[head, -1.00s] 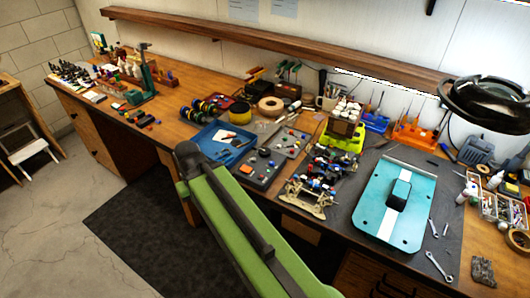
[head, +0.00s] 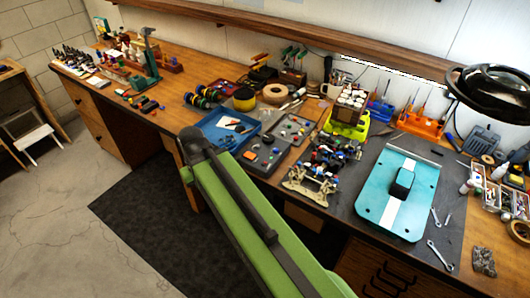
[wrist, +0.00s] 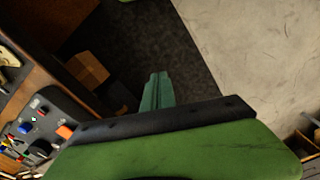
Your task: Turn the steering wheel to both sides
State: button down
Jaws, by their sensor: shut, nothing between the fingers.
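I cannot make out a steering wheel in either view. A partly built car chassis (head: 322,168) with blue and red parts sits on the workbench, right of the grey parts trays. A teal car body shell (head: 375,204) with a white stripe lies on the dark mat to its right. My green arm crosses the lower middle of the head view; my gripper is not clearly visible there. In the wrist view my gripper (wrist: 156,88) shows as narrow teal fingers, shut and empty, over the dark floor mat and apart from the bench items.
The workbench (head: 182,75) runs along the wall. A blue tray (head: 209,137), grey parts trays (head: 262,153) and a yellow-green bottle rack (head: 347,124) crowd its middle. A black lamp (head: 490,92) hangs at right. Two wrenches (head: 439,255) lie by the shell. The floor (head: 60,215) at left is open.

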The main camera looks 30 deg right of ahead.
aim_at(268, 138)
jog(key=k, duration=1.3)
jog(key=z, duration=0.25)
jog(key=i, duration=1.4)
jog(key=u, duration=0.55)
jog(key=i, duration=0.5)
jog(key=u, duration=0.45)
